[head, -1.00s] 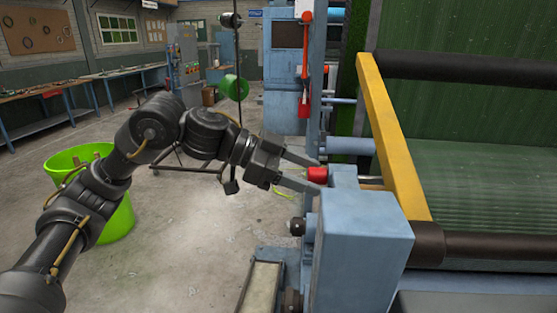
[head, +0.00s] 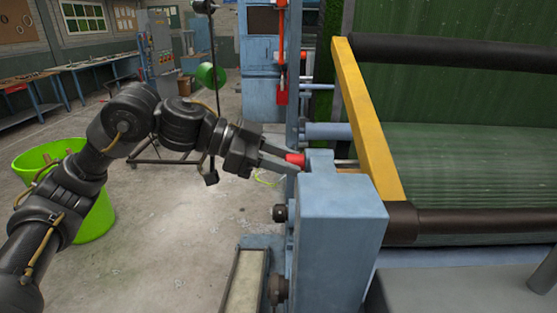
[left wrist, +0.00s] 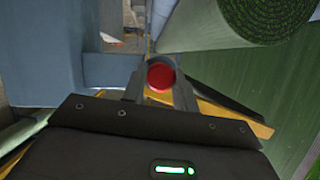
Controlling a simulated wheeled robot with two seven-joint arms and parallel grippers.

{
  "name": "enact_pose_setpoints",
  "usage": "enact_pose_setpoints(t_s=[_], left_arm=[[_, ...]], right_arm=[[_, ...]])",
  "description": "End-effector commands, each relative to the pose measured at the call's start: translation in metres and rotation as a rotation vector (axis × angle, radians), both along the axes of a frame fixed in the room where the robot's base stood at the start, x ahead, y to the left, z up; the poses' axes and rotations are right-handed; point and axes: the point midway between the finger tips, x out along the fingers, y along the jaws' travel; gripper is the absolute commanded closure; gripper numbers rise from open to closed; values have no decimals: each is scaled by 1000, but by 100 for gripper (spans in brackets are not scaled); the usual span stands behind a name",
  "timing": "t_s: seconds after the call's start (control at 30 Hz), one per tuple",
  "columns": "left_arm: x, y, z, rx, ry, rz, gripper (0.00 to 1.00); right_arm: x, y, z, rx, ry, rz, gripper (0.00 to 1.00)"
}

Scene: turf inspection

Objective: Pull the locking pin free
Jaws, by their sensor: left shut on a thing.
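The locking pin shows as a red knob (head: 295,159) at the top of the blue machine housing (head: 340,215), on its left side. A thin metal shaft (head: 345,164) shows between the housing and the yellow bar. My left gripper (head: 288,160) comes in from the left and is shut on the red knob, with a finger on either side. In the left wrist view the red knob (left wrist: 161,77) sits between the fingers (left wrist: 158,95). How much of the pin is inside the housing is hidden. My right gripper is not in view.
A yellow bar (head: 365,120) slopes beside the housing, with a dark roller (head: 480,222) and green turf (head: 450,155) to the right. A green bin (head: 85,190) stands at left. Open concrete floor lies below my left arm.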

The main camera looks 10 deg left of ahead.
Motion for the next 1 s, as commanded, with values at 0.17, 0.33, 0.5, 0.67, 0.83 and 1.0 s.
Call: enact_pose_setpoints(t_s=[0.17, 0.33, 0.5, 0.67, 0.83, 1.0], left_arm=[[-2, 3, -1, 2, 2, -3, 94], [-3, 9, -1, 3, 3, -3, 94], [-4, 14, -2, 3, 3, -3, 94], [-5, 19, -2, 4, 3, -2, 94], [-6, 25, -2, 4, 3, -3, 94], [-8, 30, -2, 5, 3, -2, 94]], right_arm=[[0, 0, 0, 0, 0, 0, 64], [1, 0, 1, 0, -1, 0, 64], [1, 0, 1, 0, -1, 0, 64], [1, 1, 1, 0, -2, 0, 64], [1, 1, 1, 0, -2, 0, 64], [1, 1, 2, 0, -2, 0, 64]])
